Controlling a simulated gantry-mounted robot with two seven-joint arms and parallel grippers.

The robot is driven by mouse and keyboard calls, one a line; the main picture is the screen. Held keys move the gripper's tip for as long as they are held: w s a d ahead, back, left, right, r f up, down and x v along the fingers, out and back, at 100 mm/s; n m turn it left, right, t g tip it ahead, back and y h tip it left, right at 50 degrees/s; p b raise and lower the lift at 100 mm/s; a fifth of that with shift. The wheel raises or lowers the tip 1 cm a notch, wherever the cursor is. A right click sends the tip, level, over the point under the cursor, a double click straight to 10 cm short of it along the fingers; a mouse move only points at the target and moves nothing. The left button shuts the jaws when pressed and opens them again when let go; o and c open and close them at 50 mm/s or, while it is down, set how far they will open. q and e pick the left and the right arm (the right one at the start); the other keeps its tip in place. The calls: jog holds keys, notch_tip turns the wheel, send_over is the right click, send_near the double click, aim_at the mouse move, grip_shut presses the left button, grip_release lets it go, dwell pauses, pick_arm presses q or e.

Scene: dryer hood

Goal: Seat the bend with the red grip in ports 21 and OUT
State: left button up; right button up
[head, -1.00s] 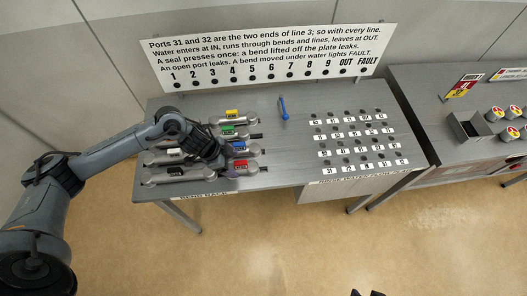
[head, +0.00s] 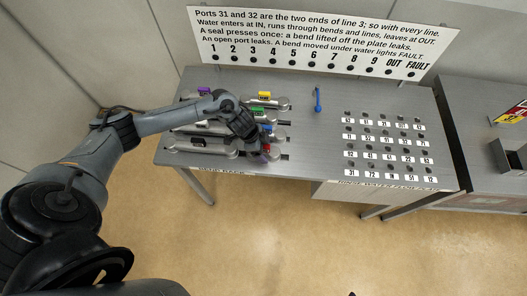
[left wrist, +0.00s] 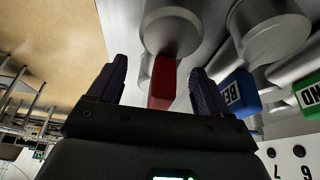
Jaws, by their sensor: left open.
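The bend with the red grip (left wrist: 163,82) is silver and lies at the front right of the bend rack. In the left wrist view its red grip stands between my two fingers, with a gap on each side. The port plate (head: 385,150) lies to the right with rows of labelled dark ports. I cannot read 21 for sure.
Bends with blue (left wrist: 238,92), green (head: 257,112), yellow (head: 264,95) and purple (head: 204,91) grips lie close by. A sign with indicator dots (head: 318,45) stands behind. The bench middle is otherwise clear.

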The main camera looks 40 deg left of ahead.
pick_arm(q)
jog(key=shift+x, duration=0.95)
jog(key=c, duration=1.4)
